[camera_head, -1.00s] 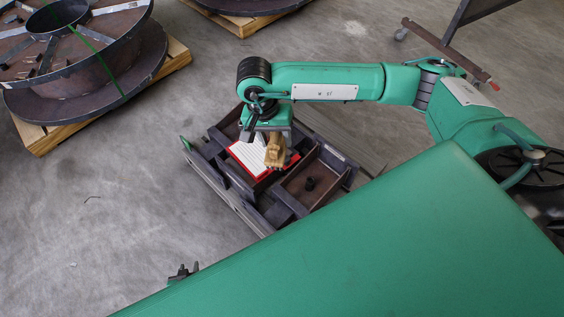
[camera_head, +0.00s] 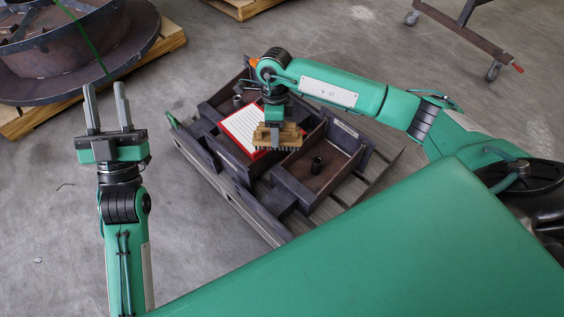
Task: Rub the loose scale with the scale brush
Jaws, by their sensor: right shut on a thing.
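My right gripper (camera_head: 276,128) is shut on a wooden scale brush (camera_head: 289,136), whose bristles point down. It holds the brush over the dark steel frame (camera_head: 207,109) near the middle, beside a red-edged white sheet (camera_head: 239,127). I cannot tell whether the bristles touch anything. No loose scale can be made out at this size; the brush and gripper hide part of the surface below. My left gripper (camera_head: 106,105) is open and empty at the left, its two grey fingers pointing away from me, clear of the frame.
The frame stands on a slatted pallet (camera_head: 232,196). A small dark cylinder (camera_head: 317,165) sits in its right compartment, another (camera_head: 238,100) near its back left. A large steel reel (camera_head: 75,50) on a wooden pallet (camera_head: 166,47) fills the upper left. Floor between is clear.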

